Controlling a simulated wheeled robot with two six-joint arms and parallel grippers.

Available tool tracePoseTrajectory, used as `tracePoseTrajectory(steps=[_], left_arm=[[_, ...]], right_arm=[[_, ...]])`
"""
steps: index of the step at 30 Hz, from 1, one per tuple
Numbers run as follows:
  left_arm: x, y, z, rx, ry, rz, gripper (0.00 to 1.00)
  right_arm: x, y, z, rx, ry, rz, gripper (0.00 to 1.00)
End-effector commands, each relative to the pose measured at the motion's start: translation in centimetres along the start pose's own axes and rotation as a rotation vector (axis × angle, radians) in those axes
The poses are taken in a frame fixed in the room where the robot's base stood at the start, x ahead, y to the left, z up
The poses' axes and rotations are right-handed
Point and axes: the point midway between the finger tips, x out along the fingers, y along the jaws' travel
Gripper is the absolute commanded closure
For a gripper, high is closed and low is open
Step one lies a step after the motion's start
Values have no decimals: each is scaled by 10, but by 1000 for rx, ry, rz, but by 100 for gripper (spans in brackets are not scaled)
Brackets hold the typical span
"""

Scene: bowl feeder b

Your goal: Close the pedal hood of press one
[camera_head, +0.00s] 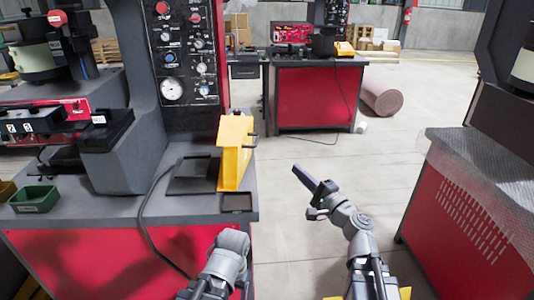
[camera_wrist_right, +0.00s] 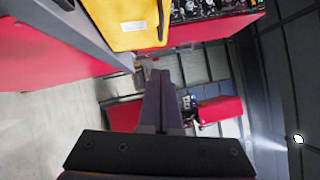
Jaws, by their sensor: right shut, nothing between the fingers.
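The yellow pedal hood (camera_head: 235,150) stands upright near the right edge of press one's grey bench top (camera_head: 150,208). A dark flat plate (camera_head: 193,176) lies to its left. In the right wrist view the yellow hood (camera_wrist_right: 125,22) is at the top, cut off by the frame edge. My right gripper (camera_head: 297,170) is shut and empty, to the right of the hood and apart from it, over open floor. Its fingers (camera_wrist_right: 163,75) lie together in the right wrist view. My left arm shows at the bottom, but its gripper does not.
Press one's control panel (camera_head: 183,50) rises behind the bench. A green tray (camera_head: 36,199) sits at the bench's left. A black cable (camera_head: 145,215) hangs over the front. Another red bench (camera_head: 318,95) stands behind, and a red cabinet (camera_head: 465,215) to the right. Floor between is clear.

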Motion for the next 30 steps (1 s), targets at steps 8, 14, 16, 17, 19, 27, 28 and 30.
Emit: tracePoseTrajectory(steps=[8,14,16,17,19,27,28,30], left_arm=[[-6,0,0,0,0,0,29],[-12,-1,1,0,0,0,29],[-14,-1,1,0,0,0,29],[-15,-1,1,0,0,0,29],[-17,-2,1,0,0,0,29],[-25,-2,2,0,0,0,29],[-26,-2,2,0,0,0,29],[-26,-2,2,0,0,0,29]], right_arm=[[29,-1,0,0,-5,2,100],[72,-1,0,-1,-5,2,100],[86,-1,0,-2,-5,3,100],[91,-1,0,-2,-4,3,100],[104,-1,1,-1,-6,3,100],[124,0,25,-2,-5,3,100],[126,0,27,-2,-5,3,100],[127,0,28,-2,-3,3,100]])
